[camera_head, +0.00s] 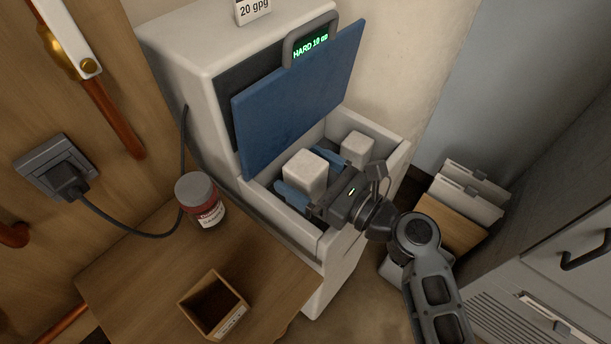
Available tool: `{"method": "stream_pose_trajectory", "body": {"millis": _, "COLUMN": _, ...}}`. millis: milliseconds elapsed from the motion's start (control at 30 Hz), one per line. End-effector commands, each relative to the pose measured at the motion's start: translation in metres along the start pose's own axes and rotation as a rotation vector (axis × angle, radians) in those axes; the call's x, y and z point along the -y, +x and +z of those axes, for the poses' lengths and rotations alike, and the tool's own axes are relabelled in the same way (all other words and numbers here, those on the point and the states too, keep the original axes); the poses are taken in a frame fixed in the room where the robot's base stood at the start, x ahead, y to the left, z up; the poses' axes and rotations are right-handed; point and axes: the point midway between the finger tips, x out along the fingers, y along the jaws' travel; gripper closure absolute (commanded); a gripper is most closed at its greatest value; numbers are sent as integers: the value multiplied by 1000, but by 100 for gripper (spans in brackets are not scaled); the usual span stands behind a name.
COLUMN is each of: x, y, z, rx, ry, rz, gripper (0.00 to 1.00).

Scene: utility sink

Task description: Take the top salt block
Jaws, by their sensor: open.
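A white salt block (305,172) sits in the open bin of the white cabinet, high in the opening, close to the left of my gripper. A second white salt block (357,148) is farther back to the right in the same bin and looks lower. My gripper (323,201) is over the bin's right part, beside the nearer block, open and holding nothing.
A blue lid (300,98) stands raised behind the bin, below a lit green display (311,46). The bin's wall (280,222) rises around the blocks. On the wooden surface at left are a red jar (201,201) and a small open box (213,304). Drawers stand at right.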

Motion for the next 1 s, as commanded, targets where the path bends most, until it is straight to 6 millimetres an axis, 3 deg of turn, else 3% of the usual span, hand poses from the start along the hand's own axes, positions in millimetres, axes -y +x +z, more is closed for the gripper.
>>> {"method": "stream_pose_trajectory", "body": {"millis": 267, "x": 0, "y": 3, "z": 0, "rx": 0, "ry": 0, "rz": -1, "gripper": 4}}
{"method": "stream_pose_trajectory", "body": {"millis": 1000, "x": 0, "y": 3, "z": 0, "rx": 0, "ry": 0, "rz": -1, "gripper": 75}}
